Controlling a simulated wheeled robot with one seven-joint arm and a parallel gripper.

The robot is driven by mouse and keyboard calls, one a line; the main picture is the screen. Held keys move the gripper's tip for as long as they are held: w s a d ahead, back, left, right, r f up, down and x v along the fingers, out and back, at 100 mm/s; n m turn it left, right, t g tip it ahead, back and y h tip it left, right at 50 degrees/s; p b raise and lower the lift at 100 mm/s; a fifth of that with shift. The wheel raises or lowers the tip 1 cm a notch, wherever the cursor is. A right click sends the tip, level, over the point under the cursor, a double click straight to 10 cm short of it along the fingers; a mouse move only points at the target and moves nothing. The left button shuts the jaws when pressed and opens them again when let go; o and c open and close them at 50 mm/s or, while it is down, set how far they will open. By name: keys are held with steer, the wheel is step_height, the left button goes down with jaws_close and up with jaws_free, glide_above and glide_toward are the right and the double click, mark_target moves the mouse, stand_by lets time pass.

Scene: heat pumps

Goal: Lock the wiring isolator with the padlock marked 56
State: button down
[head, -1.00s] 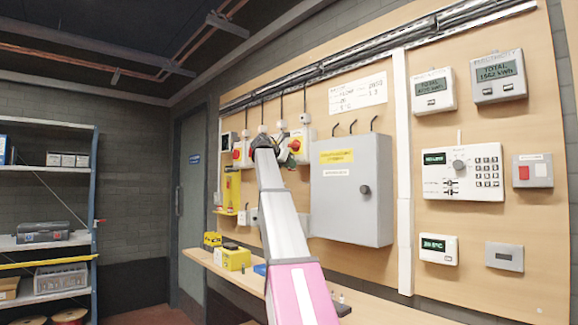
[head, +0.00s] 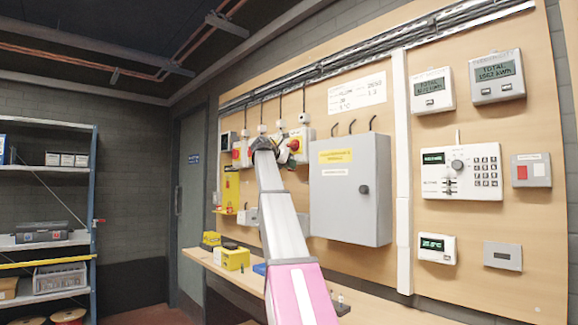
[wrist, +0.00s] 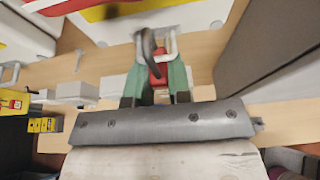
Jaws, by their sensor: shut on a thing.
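My gripper (wrist: 156,82) is shut on a small red padlock (wrist: 159,74) between its green fingers. The padlock's metal shackle points up toward a white isolator box with a red and yellow front (wrist: 120,10) at the top of the wrist view. A dark curved piece crosses the shackle; I cannot tell whether the shackle passes through anything. The number on the padlock is not readable. In the head view, my arm hides the gripper and padlock. Isolators with red and yellow knobs (head: 295,145) (head: 237,154) show on both sides of my arm's end; their labels are not readable.
A grey cabinet (head: 350,215) stands out from the board right of the isolators. Yellow boxes (head: 236,259) sit on the wooden shelf (head: 200,257) below. A yellow rack (head: 231,188) hangs left of my arm. Meters and a controller (head: 462,172) fill the board's right.

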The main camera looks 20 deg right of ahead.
steer(key=shift+x, duration=0.85)
steer(key=shift+s+f, duration=0.15)
steer(key=shift+s, duration=0.1)
steer(key=shift+a+f, duration=0.1)
steer(key=c, duration=1)
jaws_free()
steer(key=shift+a, duration=0.2)
steer(key=v, duration=1)
steer(key=shift+s+a, duration=0.2)
steer(key=shift+a, duration=0.1)
